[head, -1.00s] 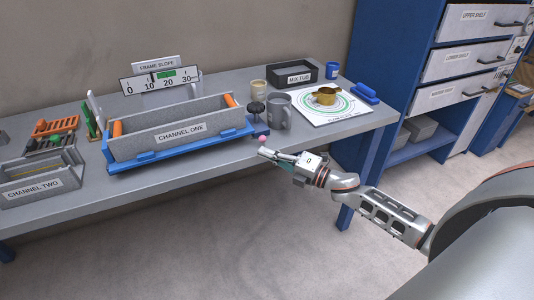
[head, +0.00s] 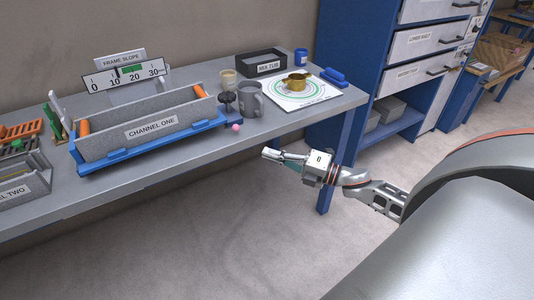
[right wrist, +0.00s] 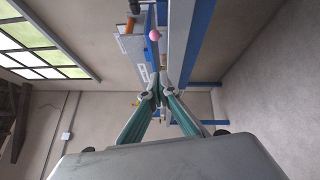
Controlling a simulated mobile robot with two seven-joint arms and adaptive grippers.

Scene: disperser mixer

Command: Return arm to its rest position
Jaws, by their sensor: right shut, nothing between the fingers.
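My right gripper (head: 268,154) is shut and empty. It hangs in front of the table's front edge, below and to the right of the pink ball (head: 236,128) by the blue channel base. In the right wrist view its fingertips (right wrist: 158,82) meet, and the pink ball (right wrist: 154,35) shows beyond them. My left gripper is not in view.
The grey table (head: 190,160) holds the CHANNEL ONE trough (head: 150,130), a grey mug (head: 251,100), a black MIX TUB box (head: 262,64) and a white round-marked mat (head: 285,104) with a brass cup (head: 297,82). A blue drawer cabinet (head: 350,60) stands to the right. Floor in front is clear.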

